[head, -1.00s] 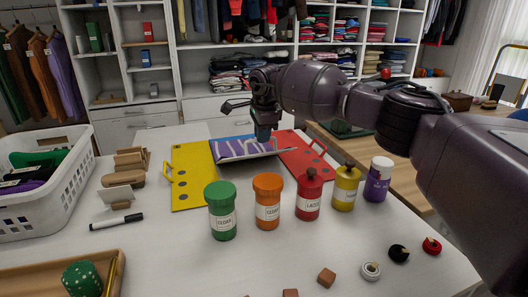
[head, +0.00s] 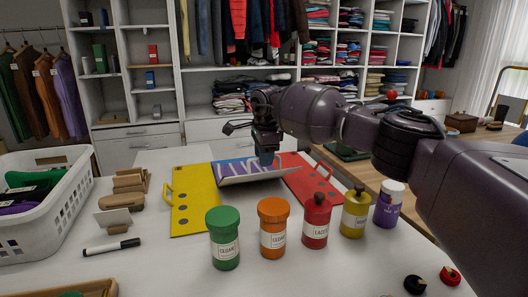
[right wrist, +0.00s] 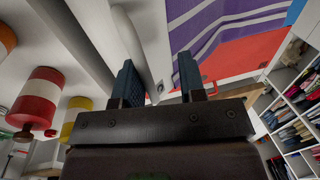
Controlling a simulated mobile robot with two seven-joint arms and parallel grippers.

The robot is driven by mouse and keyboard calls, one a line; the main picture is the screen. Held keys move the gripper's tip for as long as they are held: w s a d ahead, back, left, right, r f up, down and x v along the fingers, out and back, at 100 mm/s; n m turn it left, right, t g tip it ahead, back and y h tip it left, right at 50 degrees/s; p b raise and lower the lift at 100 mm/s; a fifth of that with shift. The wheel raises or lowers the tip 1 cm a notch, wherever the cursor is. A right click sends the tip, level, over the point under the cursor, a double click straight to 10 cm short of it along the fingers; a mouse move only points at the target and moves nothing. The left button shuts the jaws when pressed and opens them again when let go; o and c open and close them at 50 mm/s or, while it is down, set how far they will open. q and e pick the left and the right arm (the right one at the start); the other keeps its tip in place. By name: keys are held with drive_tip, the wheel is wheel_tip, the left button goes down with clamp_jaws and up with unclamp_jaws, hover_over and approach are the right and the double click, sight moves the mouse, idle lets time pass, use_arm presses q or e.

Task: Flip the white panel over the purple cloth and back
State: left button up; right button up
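The purple cloth (head: 232,167) with white stripes lies on the folding board between a yellow panel (head: 190,207) on the left and a red panel (head: 309,181) on the right. The white panel (head: 262,178) is at the cloth's near edge and looks tilted up from the table. My right gripper (head: 266,160) points down at this panel. In the right wrist view, its fingers (right wrist: 160,82) are apart, with a white bar-like edge (right wrist: 141,50) between them near the left finger. Contact with it is unclear. My left gripper is out of view.
Green (head: 224,240), orange (head: 273,230), red (head: 316,222), yellow (head: 355,212) and purple-and-white (head: 389,205) containers stand in front of the board. A white basket (head: 72,200), wooden blocks (head: 130,180) and a marker (head: 110,246) are left. Shelving stands behind.

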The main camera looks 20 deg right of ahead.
drive_tip(key=shift+s+r, duration=0.15)
drive_tip(key=shift+r, duration=0.75)
wheel_tip(320, 180, up, 10)
drive_tip(key=s+p, duration=0.1)
drive_tip(key=s, duration=0.1)
drive_tip(key=shift+f, duration=0.2)
